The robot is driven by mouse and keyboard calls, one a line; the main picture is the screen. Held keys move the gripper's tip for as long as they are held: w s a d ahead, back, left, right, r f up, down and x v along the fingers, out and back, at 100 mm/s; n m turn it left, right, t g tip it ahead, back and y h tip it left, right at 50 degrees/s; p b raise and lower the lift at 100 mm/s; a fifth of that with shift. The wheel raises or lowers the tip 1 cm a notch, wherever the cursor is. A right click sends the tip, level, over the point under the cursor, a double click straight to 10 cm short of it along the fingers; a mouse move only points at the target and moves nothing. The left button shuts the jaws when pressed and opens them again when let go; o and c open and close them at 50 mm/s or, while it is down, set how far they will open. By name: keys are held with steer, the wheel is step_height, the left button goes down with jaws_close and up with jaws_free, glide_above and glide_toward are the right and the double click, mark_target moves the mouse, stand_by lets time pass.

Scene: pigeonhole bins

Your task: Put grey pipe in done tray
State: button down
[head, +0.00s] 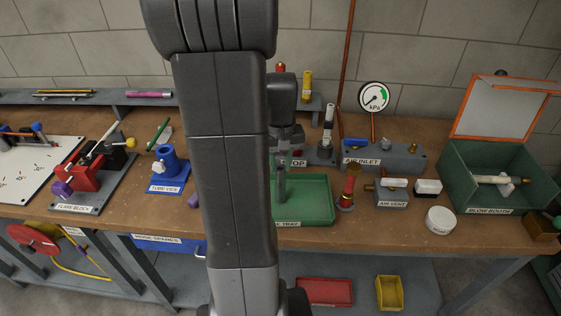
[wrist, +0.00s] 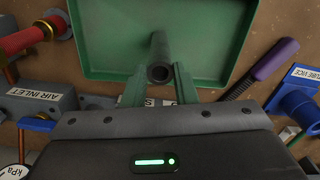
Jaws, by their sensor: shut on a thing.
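My gripper (wrist: 158,84) is shut on the grey pipe (wrist: 160,58), which stands out between its two green fingers in the wrist view. In the head view the grey pipe (head: 282,186) hangs roughly upright below my gripper (head: 283,160), over the left part of the green tray (head: 318,215). The tray's front label is partly hidden by my arm and ends in "TRAY". The tray (wrist: 232,50) also fills the upper middle of the wrist view, and its visible floor looks empty. I cannot tell if the pipe touches the floor.
A red and brass fitting (head: 347,188) stands just right of the tray. The air vent block (head: 392,193) and air inlet block (head: 385,160) are further right. A purple-handled tool (wrist: 270,65) lies beside the tray. The blue tube vice (head: 169,170) is to the left.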

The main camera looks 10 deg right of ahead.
steer(key=shift+f+b, duration=0.4)
steer(key=shift+f, duration=0.15)
jaws_free()
stand_by(0.4)
steer(key=shift+r, duration=0.1)
step_height(320, 180, up, 9)
steer(key=p, duration=0.7)
stand_by(0.9)
stand_by(0.4)
